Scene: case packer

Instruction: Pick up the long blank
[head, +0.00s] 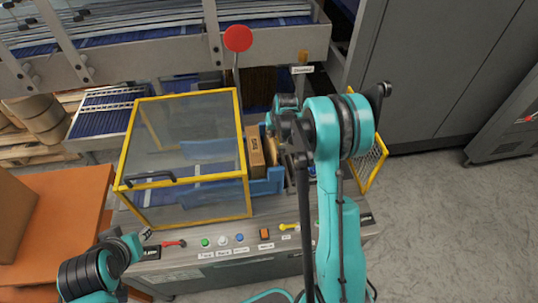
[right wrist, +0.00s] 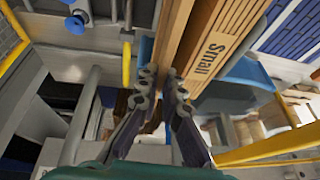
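Brown cardboard blanks (head: 257,152) stand upright in the machine's blue holder, right of the yellow-framed guard. In the right wrist view a long narrow brown blank (right wrist: 176,32) stands beside a wider one printed "Small" (right wrist: 213,48). I cannot tell from the labels which is the long blank. My right gripper (right wrist: 160,76) points at the near end of the narrow blank, with a gap between its fingertips. It is close to the blank; contact is not clear. In the head view the arm partly hides it. My left arm (head: 95,270) is at lower left; its fingers are not clear.
The yellow-framed clear guard (head: 185,145) is left of the blanks. A red round knob (head: 238,38) stands on a post behind. A front panel (head: 240,245) carries buttons and levers. A yellow mesh guard (head: 372,165) is at right. Open floor (head: 450,220) lies right.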

